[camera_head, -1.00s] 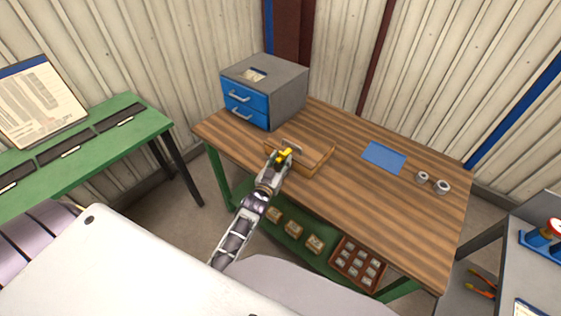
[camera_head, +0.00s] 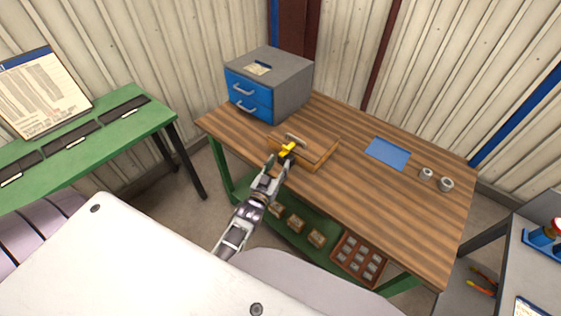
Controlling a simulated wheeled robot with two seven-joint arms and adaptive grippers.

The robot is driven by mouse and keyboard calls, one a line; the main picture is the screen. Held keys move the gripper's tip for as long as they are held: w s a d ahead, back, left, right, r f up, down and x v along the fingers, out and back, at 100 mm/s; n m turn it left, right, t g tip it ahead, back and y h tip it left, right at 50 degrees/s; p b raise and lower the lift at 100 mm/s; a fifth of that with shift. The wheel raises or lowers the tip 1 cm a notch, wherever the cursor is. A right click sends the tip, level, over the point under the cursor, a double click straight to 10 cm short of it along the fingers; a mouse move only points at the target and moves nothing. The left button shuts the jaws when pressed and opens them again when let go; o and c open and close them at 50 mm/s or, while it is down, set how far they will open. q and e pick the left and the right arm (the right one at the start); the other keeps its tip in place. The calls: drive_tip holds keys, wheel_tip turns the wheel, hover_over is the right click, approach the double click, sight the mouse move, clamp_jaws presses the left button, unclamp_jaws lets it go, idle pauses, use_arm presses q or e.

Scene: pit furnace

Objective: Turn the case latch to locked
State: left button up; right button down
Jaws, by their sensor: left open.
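A wooden case (camera_head: 318,152) lies closed on the wooden table, near its front left edge. A yellow latch (camera_head: 287,150) shows at the case's near left side; whether it is locked I cannot tell. A grey handle-like bar (camera_head: 295,140) shows just behind it on the case. My left gripper (camera_head: 280,163) is open, just in front of and below the latch, with its fingertips very near it. I cannot tell whether they touch it. The gripper partly hides the case's front. My right gripper is not in view.
A grey cabinet with blue drawers (camera_head: 270,84) stands behind the case. A red-brown tray (camera_head: 358,259) and several small boxes sit on the green shelf below.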

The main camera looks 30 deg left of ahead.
use_arm(q)
drive_tip(key=s, duration=0.6)
drive_tip(key=shift+s+d, duration=0.15)
idle(0.7)
drive_tip(key=s+d+f+g+h, duration=0.1)
drive_tip(key=s+d+f+g, duration=0.2)
drive_tip(key=f, duration=0.8)
drive_tip(key=s+d+f+m+g, duration=0.15)
drive_tip(key=s+f, duration=0.35)
drive_tip(key=f, duration=0.6)
drive_tip(key=s+d+f+g+h, duration=0.1)
drive_tip(key=s+f+g, duration=0.3)
drive_tip(key=f, duration=0.7)
drive_tip(key=s+a+f+g, duration=0.2)
drive_tip(key=s+f, duration=0.4)
drive_tip(key=s, duration=0.3)
drive_tip(key=s+a+f+m+g+y, duration=0.1)
drive_tip(key=s+a+f+g, duration=0.1)
drive_tip(key=s+f, duration=0.4)
drive_tip(key=s+a+f+g, duration=0.1)
drive_tip(key=s+f+g, duration=0.3)
drive_tip(key=s, duration=0.9)
wheel_tip(320, 180, down, 3)
drive_tip(key=shift+s+a, duration=0.3)
drive_tip(key=shift+a, duration=0.1)
drive_tip(key=shift+g, duration=0.25)
